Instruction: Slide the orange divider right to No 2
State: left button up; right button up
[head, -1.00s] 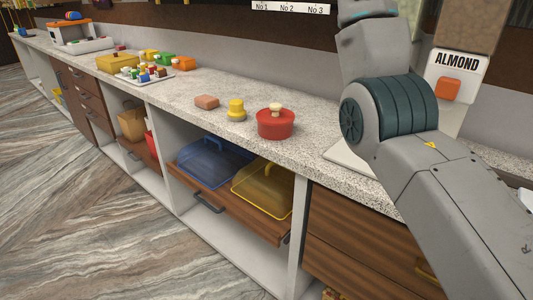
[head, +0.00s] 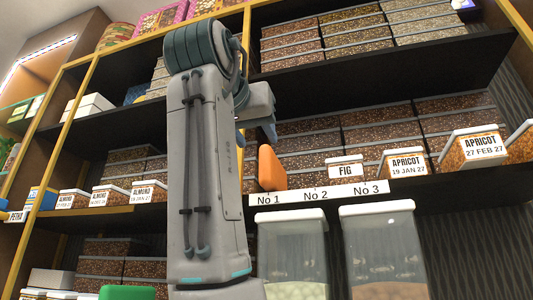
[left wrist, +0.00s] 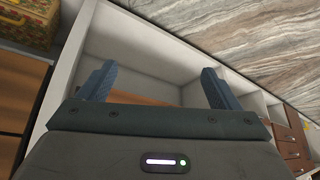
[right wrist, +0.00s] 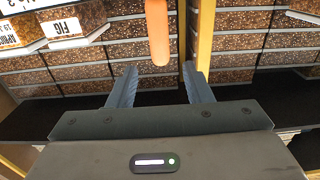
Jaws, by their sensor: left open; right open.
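The orange divider (head: 271,168) stands upright on the middle shelf, at the No 1 mark of the white label strip (head: 318,193). No 2 is marked to its right. In the right wrist view the divider (right wrist: 157,32) shows beyond the fingertips, roughly between them and slightly left of the gap's middle. My right gripper (right wrist: 161,82) is open and empty, apart from the divider. My left gripper (left wrist: 155,80) is open and empty, facing the counter's lower compartments.
A FIG box (head: 346,169) and APRICOT boxes (head: 405,163) stand on the shelf right of the divider. Stacked boxes (head: 308,140) stand behind. Two clear bins with white lids (head: 377,208) stand below the strip. A yellow upright (right wrist: 205,40) is near the right gripper.

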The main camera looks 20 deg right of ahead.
aim_at(263, 150)
jog(key=shift+w+d+r+p, duration=0.15)
jog(key=shift+w+d+p, duration=0.1)
jog(key=shift+w+p, duration=0.15)
jog(key=p+x, duration=0.2)
jog(key=p, duration=0.1)
jog(key=shift+w+d, duration=0.2)
jog(key=shift+w, duration=0.1)
jog(key=p+x, duration=0.1)
jog(key=x, duration=0.1)
jog(key=p+x, duration=0.1)
jog(key=x, duration=0.1)
jog(key=shift+f, duration=0.2)
jog(key=shift+x, duration=0.75)
pick_arm(q)
jog(key=a+f+g+y, duration=0.1)
jog(key=a+f+g, duration=0.2)
jog(key=f, duration=0.8)
jog(key=shift+s+a+f, duration=0.15)
jog(key=shift+s+f, duration=0.05)
jog(key=shift+s, duration=0.05)
pick_arm(e)
jog(key=shift+c, duration=0.8)
grip_shut()
